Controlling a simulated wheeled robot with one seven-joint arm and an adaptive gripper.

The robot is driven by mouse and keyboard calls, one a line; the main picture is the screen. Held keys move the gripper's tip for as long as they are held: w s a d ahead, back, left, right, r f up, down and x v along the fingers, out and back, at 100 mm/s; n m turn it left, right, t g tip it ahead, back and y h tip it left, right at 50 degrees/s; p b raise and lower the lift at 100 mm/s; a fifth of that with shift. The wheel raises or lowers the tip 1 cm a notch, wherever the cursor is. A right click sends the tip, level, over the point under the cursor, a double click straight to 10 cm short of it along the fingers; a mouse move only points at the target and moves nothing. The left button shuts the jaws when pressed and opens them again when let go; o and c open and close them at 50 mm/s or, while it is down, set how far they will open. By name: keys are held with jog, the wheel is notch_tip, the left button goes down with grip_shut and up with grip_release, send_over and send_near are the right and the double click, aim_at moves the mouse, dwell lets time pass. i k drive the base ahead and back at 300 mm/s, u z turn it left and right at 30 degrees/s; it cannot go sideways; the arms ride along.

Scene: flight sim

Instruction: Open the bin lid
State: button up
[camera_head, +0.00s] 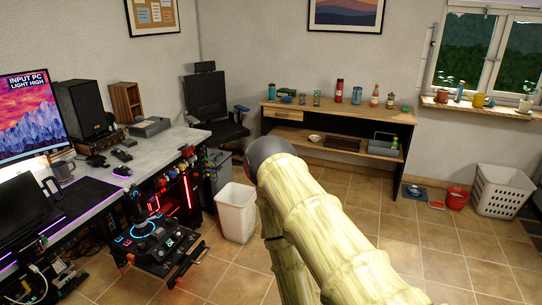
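A white bin (236,214) stands on the tiled floor left of my arm, in front of the desk's right end. Its top looks open, and I cannot make out a lid on it. Behind it, a grey box-like container (219,172) stands partly hidden by the desk and the white bin; I cannot tell whether it has a lid. My arm, with a pale yellow bamboo-like surface and a dark rounded joint, fills the lower middle. My gripper is not in view.
A cluttered desk (168,146) with a monitor and a flight-control rig (154,240) takes the left side. A wooden sideboard (335,112) stands at the back. A white basket (503,191) and red bucket (456,198) are at right. The floor at lower right is clear.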

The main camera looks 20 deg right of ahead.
aim_at(209, 155)
jog(key=z, duration=1.25)
jog(key=i, duration=1.9)
jog(key=z, duration=0.3)
jog(key=i, duration=1.65)
jog(key=u, duration=0.65)
jog(key=i, duration=1.2)
jog(key=u, duration=1.85)
jog(key=i, duration=0.85)
jog(key=u, duration=0.6)
